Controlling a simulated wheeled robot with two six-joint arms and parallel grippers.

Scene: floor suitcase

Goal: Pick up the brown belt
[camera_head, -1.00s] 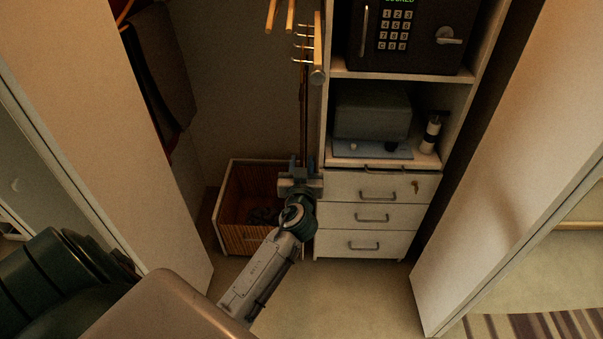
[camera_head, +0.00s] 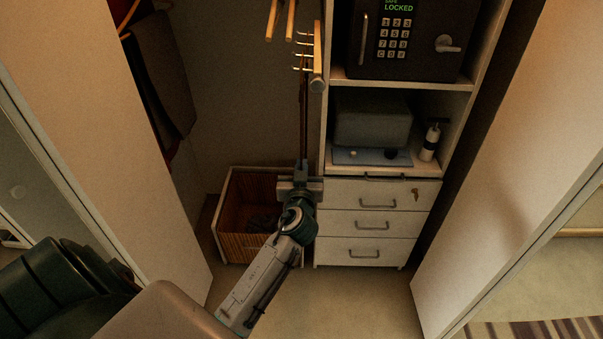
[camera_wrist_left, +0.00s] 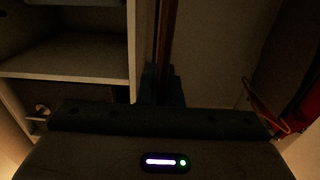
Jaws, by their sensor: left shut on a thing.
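The brown belt (camera_head: 303,115) hangs as a narrow dark strip from the hook rack (camera_head: 317,60) beside the shelf unit. My left gripper (camera_head: 303,166) is at the belt's lower part and is shut on it, above the wooden crate's right side. In the left wrist view the belt (camera_wrist_left: 168,40) runs up from between the fingers of my left gripper (camera_wrist_left: 161,84). The belt's lower end is hidden behind the gripper and arm. My right gripper is in neither view.
A wooden crate (camera_head: 240,246) stands on the floor with dark items inside. White drawers (camera_head: 371,223) stand right of it, below a shelf with a grey box (camera_head: 372,122) and a pump bottle (camera_head: 430,141). A black safe (camera_head: 410,40) sits above. Open doors (camera_head: 505,170) flank the closet.

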